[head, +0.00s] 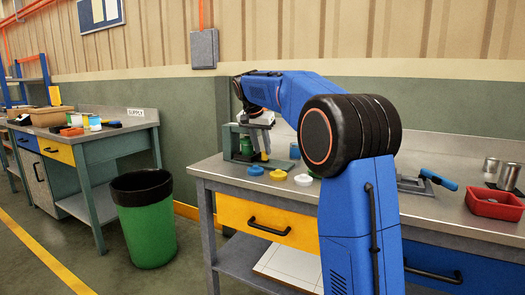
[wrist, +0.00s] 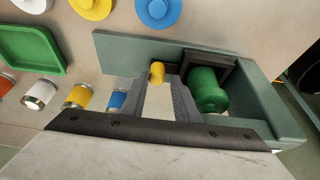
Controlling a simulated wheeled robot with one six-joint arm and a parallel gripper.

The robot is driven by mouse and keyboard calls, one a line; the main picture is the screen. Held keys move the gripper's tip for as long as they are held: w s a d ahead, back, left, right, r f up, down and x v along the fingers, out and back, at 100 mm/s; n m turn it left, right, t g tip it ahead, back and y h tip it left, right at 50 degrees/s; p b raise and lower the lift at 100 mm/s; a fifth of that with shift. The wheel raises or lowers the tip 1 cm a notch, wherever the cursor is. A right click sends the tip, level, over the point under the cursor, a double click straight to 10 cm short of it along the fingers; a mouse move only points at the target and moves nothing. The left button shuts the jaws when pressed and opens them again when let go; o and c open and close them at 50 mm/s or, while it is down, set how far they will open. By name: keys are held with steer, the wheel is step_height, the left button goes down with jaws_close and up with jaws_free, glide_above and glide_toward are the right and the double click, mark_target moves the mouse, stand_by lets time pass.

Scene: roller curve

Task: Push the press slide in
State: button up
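A green press (wrist: 130,48) stands on the workbench. In the wrist view it has a long side wall, a dark frame (wrist: 205,66) and a green cylinder (wrist: 207,92) inside. A small yellow knob (wrist: 157,72), which seems to belong to the press slide, shows just beyond my fingertips. My gripper (wrist: 160,88) points down at the press, left of the green cylinder, with a pale gap between its fingers. I cannot tell whether it touches the knob. In the head view the press (head: 230,142) is partly hidden by my gripper (head: 263,150).
On the workbench are blue (wrist: 158,10), yellow (wrist: 90,5) and white lids, a green tray (wrist: 30,55) and small coloured jars (wrist: 78,96). A red bin (head: 494,204) and metal cups stand at the right. A green waste bin (head: 146,220) stands on the floor.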

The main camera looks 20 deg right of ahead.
steer(key=v, duration=1.6)
steer(key=shift+a, duration=0.1)
